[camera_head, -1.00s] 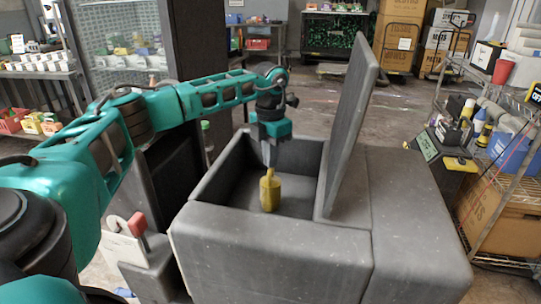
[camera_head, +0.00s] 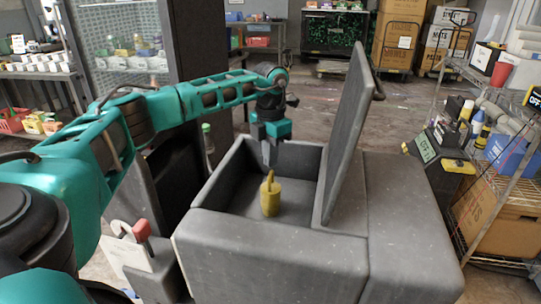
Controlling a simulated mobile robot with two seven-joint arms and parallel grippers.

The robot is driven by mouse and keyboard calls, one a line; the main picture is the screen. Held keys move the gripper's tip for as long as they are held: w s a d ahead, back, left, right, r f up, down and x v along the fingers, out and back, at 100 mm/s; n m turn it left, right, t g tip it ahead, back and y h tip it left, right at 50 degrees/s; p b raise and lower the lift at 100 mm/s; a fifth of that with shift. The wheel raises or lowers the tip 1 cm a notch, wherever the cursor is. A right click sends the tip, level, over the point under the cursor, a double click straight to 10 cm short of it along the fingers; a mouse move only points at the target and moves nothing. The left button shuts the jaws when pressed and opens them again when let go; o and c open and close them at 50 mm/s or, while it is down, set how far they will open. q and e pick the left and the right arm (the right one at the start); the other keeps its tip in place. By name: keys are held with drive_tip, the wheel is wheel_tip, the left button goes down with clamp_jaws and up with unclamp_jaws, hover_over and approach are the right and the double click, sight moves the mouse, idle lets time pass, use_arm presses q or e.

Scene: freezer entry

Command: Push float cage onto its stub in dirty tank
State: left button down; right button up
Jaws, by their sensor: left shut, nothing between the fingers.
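The float cage (camera_head: 270,198) is a yellow cylinder with a thin stem on top. It stands upright inside the open grey tank (camera_head: 270,255). Its stub is not visible, so I cannot tell how the cage sits on it. My left gripper (camera_head: 266,165) points down into the tank from above, just over and slightly behind the cage's stem. It is shut with nothing held. I cannot tell whether its tips touch the stem. My right gripper is out of view.
The tank's grey lid (camera_head: 349,135) stands raised on the right side of the opening. A wire shelf rack (camera_head: 515,185) with boxes and bottles stands at the right. A red-handled lever (camera_head: 141,229) is at the tank's left. The floor behind is mostly clear.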

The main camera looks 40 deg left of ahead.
use_arm(q)
wheel_tip(320, 180, up, 13)
drive_tip(key=shift+f, duration=0.2)
drive_tip(key=shift+s+d, duration=0.1)
